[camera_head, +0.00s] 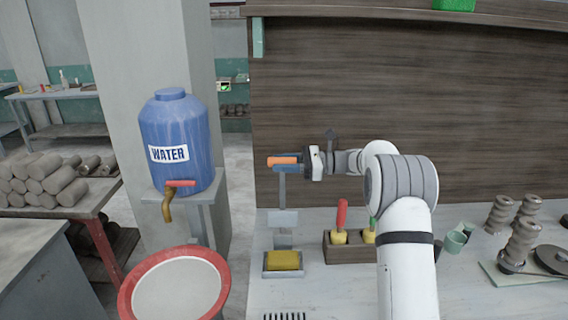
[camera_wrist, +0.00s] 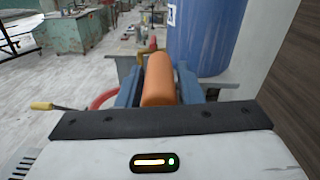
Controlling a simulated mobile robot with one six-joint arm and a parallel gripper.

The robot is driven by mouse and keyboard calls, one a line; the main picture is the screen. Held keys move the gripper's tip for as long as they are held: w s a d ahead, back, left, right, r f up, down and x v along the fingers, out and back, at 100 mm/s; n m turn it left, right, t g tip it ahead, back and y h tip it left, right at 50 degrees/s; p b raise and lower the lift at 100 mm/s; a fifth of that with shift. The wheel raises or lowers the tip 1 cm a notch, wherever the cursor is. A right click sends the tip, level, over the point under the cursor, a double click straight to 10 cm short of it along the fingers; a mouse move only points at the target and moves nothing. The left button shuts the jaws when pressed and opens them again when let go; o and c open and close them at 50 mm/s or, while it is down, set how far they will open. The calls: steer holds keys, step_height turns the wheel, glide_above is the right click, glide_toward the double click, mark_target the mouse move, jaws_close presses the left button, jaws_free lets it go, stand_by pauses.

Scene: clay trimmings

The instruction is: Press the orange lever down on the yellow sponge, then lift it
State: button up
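The orange lever (camera_head: 284,160) sticks out to the left at the top of a grey upright stand above the worktop. In the wrist view the orange lever (camera_wrist: 159,80) lies between the two blue-grey fingers of my gripper (camera_wrist: 160,88). The fingers stand close along both sides of it; I cannot tell whether they touch it. In the head view my gripper (camera_head: 296,162) reaches the lever from the right. The yellow sponge (camera_head: 283,260) lies in a dark tray at the foot of the stand, well below the lever.
A wooden block (camera_head: 348,249) holds tools with red and green handles right of the sponge. A blue water barrel (camera_head: 180,140) with a tap stands left, above a red-rimmed basin (camera_head: 175,285). Brown clay pieces (camera_head: 522,240) stand far right. A dark wood panel (camera_head: 400,85) rises behind.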

jaws_close()
